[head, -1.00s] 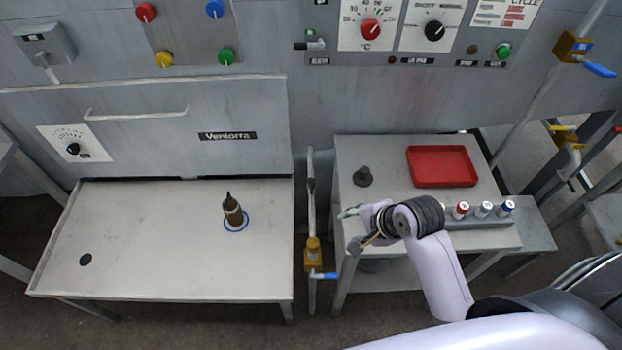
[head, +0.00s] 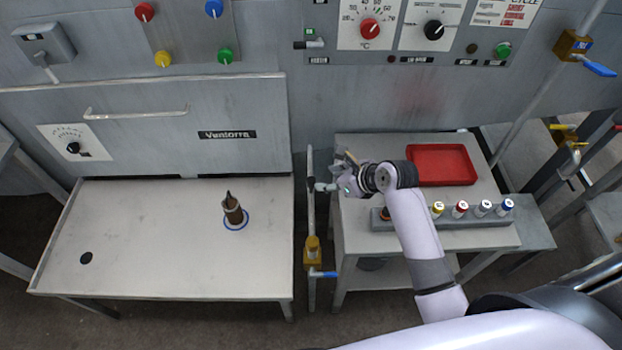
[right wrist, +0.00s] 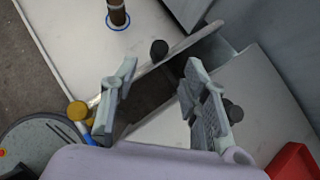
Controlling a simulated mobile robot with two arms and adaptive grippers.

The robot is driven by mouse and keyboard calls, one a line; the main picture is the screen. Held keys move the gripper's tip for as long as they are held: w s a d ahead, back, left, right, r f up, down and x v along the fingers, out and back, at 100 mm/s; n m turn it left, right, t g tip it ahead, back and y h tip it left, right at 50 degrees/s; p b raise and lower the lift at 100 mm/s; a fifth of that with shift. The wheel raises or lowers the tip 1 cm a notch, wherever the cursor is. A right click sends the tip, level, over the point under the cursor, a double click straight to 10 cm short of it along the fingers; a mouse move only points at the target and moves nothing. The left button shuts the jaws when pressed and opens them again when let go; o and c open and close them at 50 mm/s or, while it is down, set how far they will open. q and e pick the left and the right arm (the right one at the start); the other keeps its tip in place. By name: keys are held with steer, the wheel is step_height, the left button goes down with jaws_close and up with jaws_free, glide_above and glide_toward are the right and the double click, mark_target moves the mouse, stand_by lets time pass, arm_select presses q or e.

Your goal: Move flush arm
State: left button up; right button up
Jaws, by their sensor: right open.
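The flush arm looks to be the grey bar (head: 310,215) standing between the two tables, with a brass valve (head: 313,248) and blue lever (head: 323,274) near its lower end. In the right wrist view the bar (right wrist: 183,46) runs slantwise beyond the fingers, with a black knob (right wrist: 158,48) on or beside it. My right gripper (head: 335,172) is open beside the bar's upper part. In the wrist view the knob appears between its fingertips (right wrist: 158,68); contact cannot be told. My left gripper is not in view.
A red tray (head: 442,166) and a rack (head: 465,220) of capped cylinders stand on the right table (head: 480,240). A brown bottle-like piece (head: 232,210) stands in a blue ring on the left table (head: 150,250). A dark piece (right wrist: 233,112) lies behind the right finger.

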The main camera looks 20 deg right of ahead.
mark_target(312, 180)
steer(key=x, duration=1)
steer(key=shift+c, duration=0.6)
jaws_close()
